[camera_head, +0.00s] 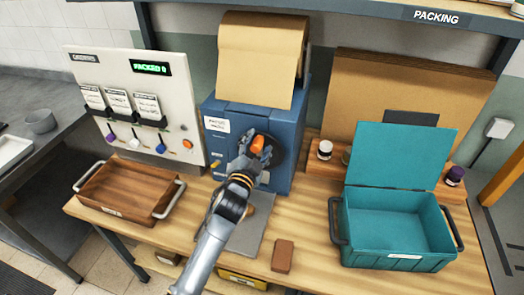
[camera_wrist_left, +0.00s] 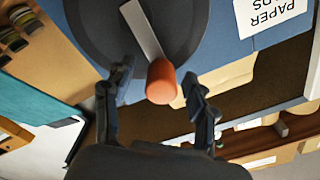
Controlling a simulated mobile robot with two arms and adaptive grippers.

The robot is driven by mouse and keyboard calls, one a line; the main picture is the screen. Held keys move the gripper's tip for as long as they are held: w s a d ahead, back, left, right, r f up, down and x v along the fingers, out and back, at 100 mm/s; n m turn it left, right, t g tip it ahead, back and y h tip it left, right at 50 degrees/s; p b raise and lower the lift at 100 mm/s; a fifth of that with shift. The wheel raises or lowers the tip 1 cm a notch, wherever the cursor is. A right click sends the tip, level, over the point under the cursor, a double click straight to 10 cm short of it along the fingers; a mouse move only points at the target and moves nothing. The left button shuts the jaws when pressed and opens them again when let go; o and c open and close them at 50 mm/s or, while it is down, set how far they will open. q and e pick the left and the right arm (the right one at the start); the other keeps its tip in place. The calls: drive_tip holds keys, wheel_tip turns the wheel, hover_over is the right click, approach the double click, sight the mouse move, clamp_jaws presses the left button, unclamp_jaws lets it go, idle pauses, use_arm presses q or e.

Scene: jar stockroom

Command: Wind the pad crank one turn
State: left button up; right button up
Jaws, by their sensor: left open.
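The pad crank has a short orange handle (camera_head: 258,144) on the front of the blue paper-pad machine (camera_head: 228,152). In the left wrist view the handle (camera_wrist_left: 161,82) stands at the end of a grey crank arm (camera_wrist_left: 141,28) on a dark round disc (camera_wrist_left: 95,38). My left gripper (camera_head: 250,147) is in front of the disc with its fingers spread. In the wrist view the open fingers (camera_wrist_left: 157,76) lie to either side of the handle, with gaps between. The gripper hides part of the disc in the head view. My right gripper is not in view.
A brown paper roll (camera_head: 259,60) sits atop the machine. A wooden tray (camera_head: 125,190) stands left, below a panel reading "PACKED" (camera_head: 151,68). An open teal crate (camera_head: 395,228) and small jars (camera_head: 324,150) stand right. A brown block (camera_head: 283,256) lies at the table front.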

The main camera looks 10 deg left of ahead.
use_arm(q)
drive_tip(key=shift+s+a+p, duration=0.15)
drive_tip(key=shift+s+p, duration=0.85)
drive_tip(key=shift+s, duration=1.75)
drive_tip(key=s, duration=0.3)
drive_tip(key=shift+s+a+f+p, duration=0.1)
drive_tip(key=shift+s+p, duration=0.2)
drive_tip(key=shift+p, duration=0.05)
